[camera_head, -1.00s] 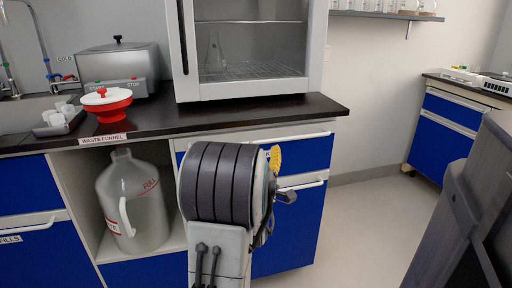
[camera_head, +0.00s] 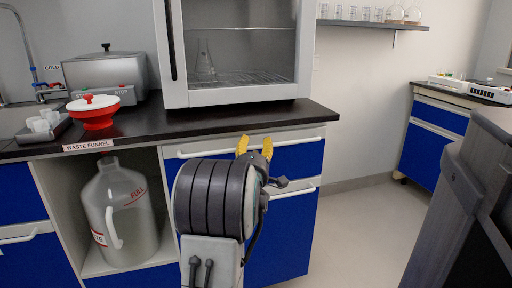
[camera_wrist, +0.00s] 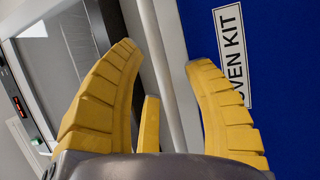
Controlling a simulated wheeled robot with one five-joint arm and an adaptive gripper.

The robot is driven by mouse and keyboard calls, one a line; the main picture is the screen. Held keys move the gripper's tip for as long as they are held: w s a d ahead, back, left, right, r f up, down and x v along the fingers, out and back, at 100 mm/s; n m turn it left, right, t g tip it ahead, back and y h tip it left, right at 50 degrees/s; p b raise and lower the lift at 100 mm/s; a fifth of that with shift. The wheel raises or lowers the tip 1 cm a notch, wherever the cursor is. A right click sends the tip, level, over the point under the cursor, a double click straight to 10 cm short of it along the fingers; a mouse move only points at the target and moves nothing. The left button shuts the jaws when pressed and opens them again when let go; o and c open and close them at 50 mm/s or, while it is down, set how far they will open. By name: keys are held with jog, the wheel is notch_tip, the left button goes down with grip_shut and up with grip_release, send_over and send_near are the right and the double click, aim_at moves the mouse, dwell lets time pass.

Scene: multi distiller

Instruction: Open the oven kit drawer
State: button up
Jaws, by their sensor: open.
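The oven kit drawer (camera_head: 298,158) is the blue top drawer under the counter, with a pale bar handle (camera_head: 300,142) along its top edge. It looks shut. In the wrist view my gripper (camera_wrist: 163,55) is open, and the pale handle (camera_wrist: 172,75) runs between the spread fingers. The OVEN KIT label (camera_wrist: 230,50) is on the blue front, partly hidden by the right finger. Contact between fingers and handle cannot be told.
The dark countertop (camera_head: 200,123) overhangs the drawers and carries a glass-fronted oven (camera_head: 240,55). Another blue drawer or door (camera_head: 285,235) with a pale handle is below. A large waste jug (camera_head: 122,215) stands in the open bay at left. Floor (camera_head: 355,230) is clear at right.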

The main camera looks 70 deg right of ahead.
grip_shut()
dwell(0.4)
